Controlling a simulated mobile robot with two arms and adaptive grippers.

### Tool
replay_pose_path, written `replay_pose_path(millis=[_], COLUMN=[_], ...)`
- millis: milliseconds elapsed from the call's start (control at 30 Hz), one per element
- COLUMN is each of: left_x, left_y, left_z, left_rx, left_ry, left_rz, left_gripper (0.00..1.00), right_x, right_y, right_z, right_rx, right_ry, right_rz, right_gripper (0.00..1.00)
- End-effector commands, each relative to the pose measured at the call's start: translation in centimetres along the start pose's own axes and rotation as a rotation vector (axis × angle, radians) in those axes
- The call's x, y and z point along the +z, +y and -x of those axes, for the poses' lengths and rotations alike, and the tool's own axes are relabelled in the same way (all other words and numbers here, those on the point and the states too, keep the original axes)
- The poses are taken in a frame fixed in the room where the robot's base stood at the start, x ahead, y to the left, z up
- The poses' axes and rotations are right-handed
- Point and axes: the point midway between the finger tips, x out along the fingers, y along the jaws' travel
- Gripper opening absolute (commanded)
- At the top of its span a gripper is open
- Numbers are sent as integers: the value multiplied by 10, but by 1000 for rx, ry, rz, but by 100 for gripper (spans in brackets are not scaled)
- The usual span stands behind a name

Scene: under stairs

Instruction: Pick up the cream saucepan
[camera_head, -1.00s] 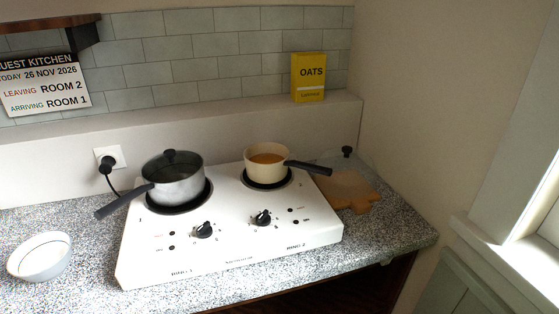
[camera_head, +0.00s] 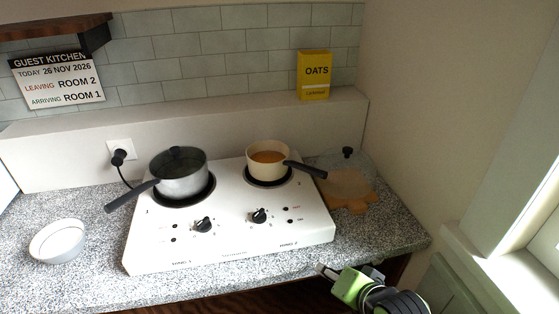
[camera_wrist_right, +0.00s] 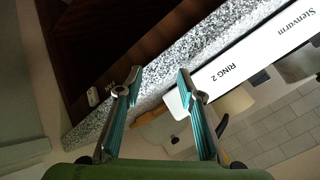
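The cream saucepan (camera_head: 268,165) stands upright on the right ring of the white hob (camera_head: 232,240), with orange-brown contents inside. Its dark handle (camera_head: 308,169) points right, past the hob's edge. In the right wrist view, part of a cream pan (camera_wrist_right: 238,101) shows behind the fingers. My right gripper (camera_wrist_right: 155,84) is open and empty; in the head view it is low at the counter's front edge (camera_head: 322,270), well in front of the saucepan and apart from it. My left gripper is not in view.
A grey lidded saucepan (camera_head: 180,180) stands on the left ring, handle pointing front-left. A white bowl (camera_head: 58,242) sits at left. A wooden board (camera_head: 348,190) lies right of the hob. The wall is at right.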

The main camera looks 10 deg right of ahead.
Motion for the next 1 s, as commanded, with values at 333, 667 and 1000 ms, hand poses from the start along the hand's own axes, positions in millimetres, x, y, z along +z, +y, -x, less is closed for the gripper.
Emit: replay_pose_path(millis=[333, 667, 1000], left_x=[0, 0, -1], left_y=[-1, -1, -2], left_z=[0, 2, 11], left_rx=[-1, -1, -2], left_ry=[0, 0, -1], left_rz=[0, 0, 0], left_gripper=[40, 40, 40], right_x=[-114, -157, -175], right_y=[-98, -136, -156], right_z=[14, 24, -26], right_rx=[-347, -507, -503], right_ry=[151, 146, 146], right_rz=[-587, -822, -820], right_gripper=[35, 35, 35])
